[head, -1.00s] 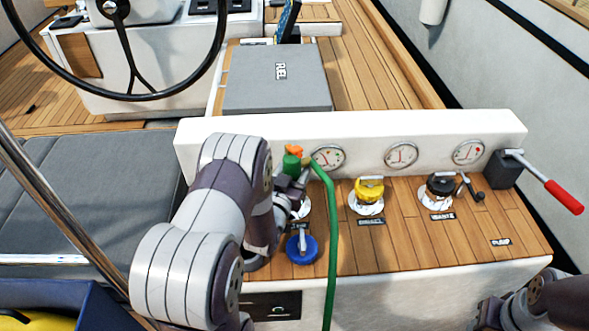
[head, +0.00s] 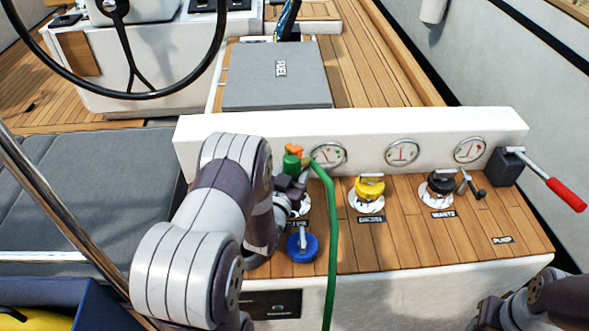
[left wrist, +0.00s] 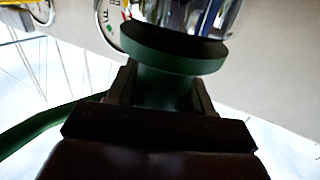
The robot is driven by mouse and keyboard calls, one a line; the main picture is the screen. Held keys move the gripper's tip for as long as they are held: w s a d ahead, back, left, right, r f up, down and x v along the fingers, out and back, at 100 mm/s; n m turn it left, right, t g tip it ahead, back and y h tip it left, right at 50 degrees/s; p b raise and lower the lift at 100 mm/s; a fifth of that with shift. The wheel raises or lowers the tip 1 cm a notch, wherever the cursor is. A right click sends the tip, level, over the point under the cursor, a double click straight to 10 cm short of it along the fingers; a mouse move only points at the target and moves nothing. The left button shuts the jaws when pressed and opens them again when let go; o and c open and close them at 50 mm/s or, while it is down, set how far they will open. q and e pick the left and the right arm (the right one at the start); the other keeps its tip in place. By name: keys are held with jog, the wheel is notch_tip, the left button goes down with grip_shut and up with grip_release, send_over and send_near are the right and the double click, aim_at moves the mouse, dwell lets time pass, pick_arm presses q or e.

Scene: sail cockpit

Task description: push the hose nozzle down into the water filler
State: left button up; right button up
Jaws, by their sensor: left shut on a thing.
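The green hose nozzle (head: 292,163) with an orange top stands roughly upright at the left end of the wooden filler deck. My left gripper (left wrist: 165,88) is shut on the nozzle's green body, below a wide green collar, in the left wrist view. In the head view my left arm partly hides the grip. The water filler's pale ring (head: 304,205) shows only in part behind my gripper, below the nozzle. Whether the nozzle tip is inside the opening is hidden. A green hose (head: 332,245) runs from the nozzle down over the front edge. My right gripper is outside the picture.
A blue cap (head: 301,248) lies in front of the water filler. Yellow-capped (head: 369,188) and black-capped (head: 440,186) fillers stand to the right. A white panel with gauges (head: 402,152) rises behind. A red-handled lever (head: 566,195) is at the far right.

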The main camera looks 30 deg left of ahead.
pick_arm(q)
jog(key=shift+r+p, duration=0.35)
jog(key=shift+r, duration=0.3)
jog(key=shift+f+b, duration=0.85)
jog(key=shift+f, duration=0.05)
dwell(0.4)
jog(key=o, duration=1.1)
jog(key=shift+s+d+p, duration=0.3)
jog(key=shift+s+p, duration=0.1)
jog(key=shift+s, duration=1.4)
jog(key=shift+s+d+p, duration=0.25)
jog(key=shift+s+p, duration=0.2)
jog(key=shift+s, duration=1.4)
jog(key=shift+s+d+p, duration=0.3)
jog(key=shift+s+p, duration=0.1)
jog(key=shift+s, duration=1.4)
